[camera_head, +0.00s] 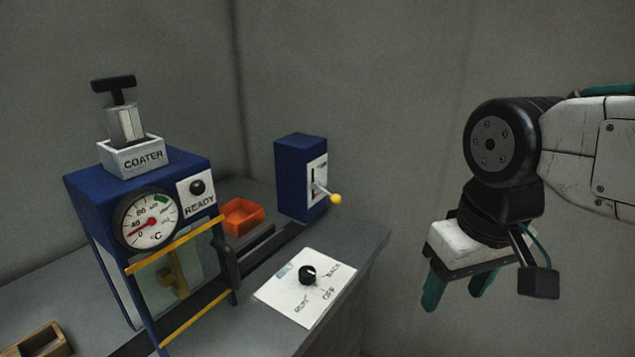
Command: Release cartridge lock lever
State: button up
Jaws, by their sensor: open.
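A small lever (323,191) with a yellow ball knob (336,198) sticks out of a white slotted plate (316,178) on a blue box (291,180). The lever points right and slightly down; the plate's marks are too small to read. A grey cartridge-like block (125,124) with a black T-handle (114,84) stands upright in the white holder marked COATER (135,159). No part carries a readable lock label. My gripper (457,290) is at the right, pointing down, with its green fingers apart and nothing between them. It is well clear of the lever.
A blue machine (88,187) with a gauge (150,221), a READY panel (197,191) and yellow-edged glass front stands at left. An orange tray (242,216), a knob panel (306,287) and a wooden box (40,342) are on the grey bench (352,245). Space right of the bench is free.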

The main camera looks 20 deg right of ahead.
aim_at(336, 200)
jog(key=k, duration=1.25)
jog(key=z, duration=0.7)
jog(key=i, duration=0.7)
jog(key=z, duration=0.55)
jog(key=i, duration=0.65)
jog(key=u, duration=0.6)
jog(key=i, duration=0.9)
jog(key=u, duration=0.85)
